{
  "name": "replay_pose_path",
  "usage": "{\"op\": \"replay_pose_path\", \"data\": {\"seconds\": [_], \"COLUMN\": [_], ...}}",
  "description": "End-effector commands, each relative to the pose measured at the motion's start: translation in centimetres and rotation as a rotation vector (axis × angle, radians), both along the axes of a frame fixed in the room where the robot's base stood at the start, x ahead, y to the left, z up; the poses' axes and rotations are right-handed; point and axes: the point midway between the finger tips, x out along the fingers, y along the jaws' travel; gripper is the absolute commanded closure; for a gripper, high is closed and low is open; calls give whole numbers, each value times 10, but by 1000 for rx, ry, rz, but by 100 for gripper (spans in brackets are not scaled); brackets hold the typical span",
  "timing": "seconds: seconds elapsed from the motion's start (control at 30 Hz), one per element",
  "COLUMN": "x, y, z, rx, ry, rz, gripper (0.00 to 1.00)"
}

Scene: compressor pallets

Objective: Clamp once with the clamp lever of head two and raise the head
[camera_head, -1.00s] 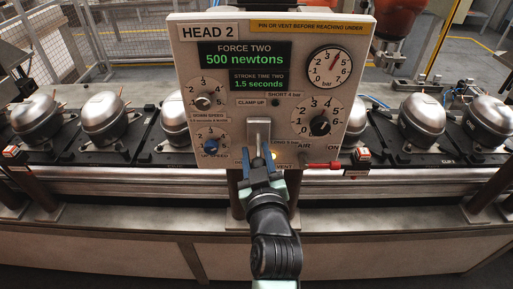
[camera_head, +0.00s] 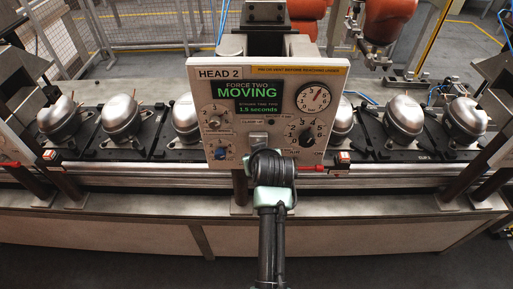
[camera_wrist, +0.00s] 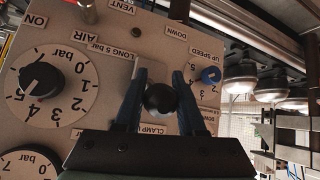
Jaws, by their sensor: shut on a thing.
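The HEAD 2 panel (camera_head: 225,110) faces me, and its green display (camera_head: 258,92) reads MOVING, with a stroke time line below. The clamp lever shows in the wrist view as a round black knob (camera_wrist: 160,99) in front of the CLAMP label. My gripper (camera_wrist: 159,84) has its two blue fingers on either side of this knob, shut on it. In the head view, my wrist hides the fingers and the knob; a pale metal plate (camera_head: 258,139) shows just above it. The wrist view is upside down relative to the panel's lettering.
The blue up-speed knob (camera_wrist: 211,75) is close beside my fingers. A black pressure knob (camera_wrist: 41,80) and a red vent handle (camera_head: 312,168) are also near. Silver compressors (camera_head: 122,116) stand on black pallets along the conveyor behind. A gauge (camera_head: 313,97) sits at upper right.

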Motion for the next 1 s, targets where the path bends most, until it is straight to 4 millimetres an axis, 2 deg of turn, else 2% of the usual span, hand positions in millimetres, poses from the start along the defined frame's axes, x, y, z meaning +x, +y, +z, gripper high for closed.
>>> {"op": "replay_pose_path", "data": {"seconds": [0.63, 0.67, 0.7, 0.8, 0.83, 1.0], "x": [1, 1, 1, 1, 1, 1], "y": [0, 0, 0, 0, 0, 0], "z": [2, 2, 2, 2, 2, 2], "rx": [0, 0, 0, 0, 0, 1], "ry": [53, 53, 53, 53, 53, 52], "rz": [0, 0, 0, 0, 0, 0], "gripper": [100, 59, 52, 34, 31, 31]}}
